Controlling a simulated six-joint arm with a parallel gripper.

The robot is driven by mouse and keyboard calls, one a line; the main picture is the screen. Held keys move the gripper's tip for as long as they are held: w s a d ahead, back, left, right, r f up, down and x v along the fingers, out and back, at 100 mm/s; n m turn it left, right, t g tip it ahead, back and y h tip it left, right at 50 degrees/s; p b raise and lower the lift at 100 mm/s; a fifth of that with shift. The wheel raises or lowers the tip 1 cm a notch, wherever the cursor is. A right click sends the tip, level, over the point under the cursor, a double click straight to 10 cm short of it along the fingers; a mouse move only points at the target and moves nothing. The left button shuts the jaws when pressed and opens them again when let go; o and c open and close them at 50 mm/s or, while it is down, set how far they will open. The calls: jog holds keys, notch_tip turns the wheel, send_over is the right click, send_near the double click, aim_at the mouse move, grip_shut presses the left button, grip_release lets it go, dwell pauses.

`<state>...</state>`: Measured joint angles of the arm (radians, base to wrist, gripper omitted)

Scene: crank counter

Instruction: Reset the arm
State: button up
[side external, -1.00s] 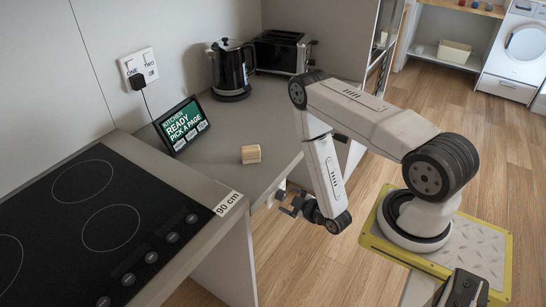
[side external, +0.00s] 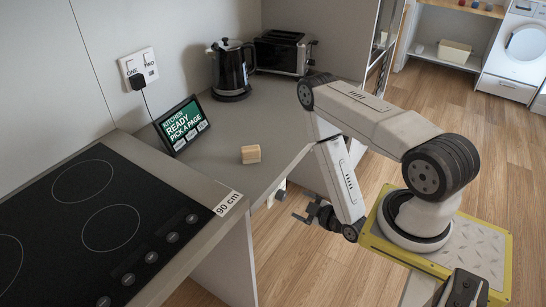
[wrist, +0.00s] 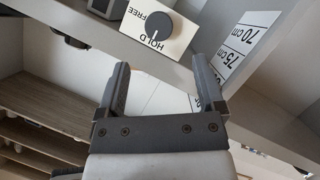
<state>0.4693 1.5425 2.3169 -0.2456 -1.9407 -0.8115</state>
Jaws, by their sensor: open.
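My gripper (side external: 303,214) hangs in front of the counter's edge, over the floor side, folded back toward my base. In the wrist view its two fingers (wrist: 160,66) are apart with nothing between them. A dark round knob (wrist: 148,27) on a white plate marked HOLD and FREE lies beyond the fingertips, apart from them. Its pale mark seems to lie nearer HOLD. The knob also shows small on the counter front in the side view (side external: 281,191).
A wooden block (side external: 250,154) sits on the counter (side external: 265,115) near a tablet (side external: 182,125) reading "READY PICK A PAGE". A kettle (side external: 230,70) and toaster (side external: 282,52) stand behind. A hob (side external: 85,225) is at left. Open floor lies around my base.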

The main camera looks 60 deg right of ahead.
jog(key=shift+w+a+n+g+y, duration=0.15)
jog(key=shift+w+g+y, duration=0.15)
jog(key=shift+w, duration=0.35)
jog(key=shift+w+n+g+y, duration=0.15)
jog(key=shift+w+g+y, duration=0.15)
jog(key=shift+w, duration=0.3)
jog(key=g+y, duration=0.2)
jog(key=g, duration=0.6)
send_near(283, 194)
jog(key=w+a+r, duration=0.1)
jog(key=a+r, duration=0.4)
jog(key=a, duration=0.1)
jog(key=s+a+r+m+g, duration=0.2)
jog(key=s+a+r+m, duration=0.1)
jog(key=r, duration=0.7)
jog(key=shift+s+a+m, duration=0.2)
jog(key=shift+a+m, duration=0.55)
jog(key=shift+m, duration=0.45)
